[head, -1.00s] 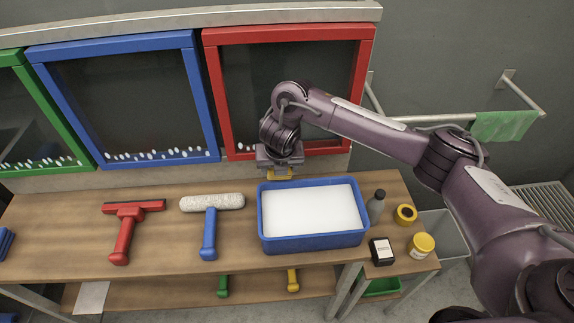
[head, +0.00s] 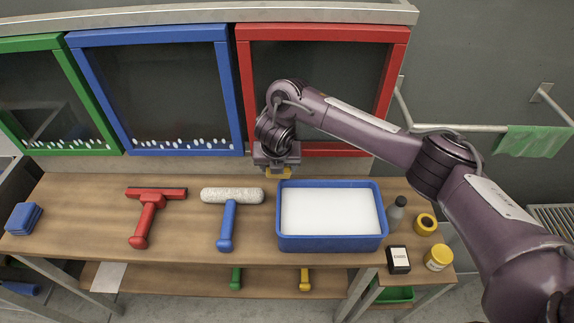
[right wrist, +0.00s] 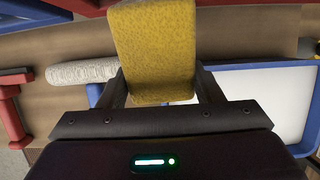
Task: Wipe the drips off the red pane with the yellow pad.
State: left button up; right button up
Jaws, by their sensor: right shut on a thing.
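The red pane (head: 320,149) hangs on the wall behind the bench, at the right of the row. My right arm crosses it and hides much of its glass and its lower left corner. I see no drips on the part that shows. My right gripper (head: 277,166) is at the pane's lower left, pointing down, shut on the yellow pad (head: 278,173). In the right wrist view the yellow pad (right wrist: 155,50) sits between the fingers. Whether the pad touches the pane is unclear. My left gripper is out of view.
Blue (head: 160,152) and green (head: 85,90) panes with white drips are to the left. A blue tub (head: 330,244) of white liquid stands below the gripper's right. A red squeegee (head: 148,215), a roller (head: 227,225), a bottle (head: 396,212) and jars share the bench.

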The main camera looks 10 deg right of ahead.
jog(key=a, duration=0.2)
jog(key=w+a, duration=0.1)
jog(key=a, duration=0.1)
jog(key=shift+a, duration=0.1)
dwell(0.3)
jog(key=s+a+p, duration=0.1)
jog(key=s+p, duration=0.4)
jog(key=s, duration=0.2)
jog(key=shift+a, duration=0.25)
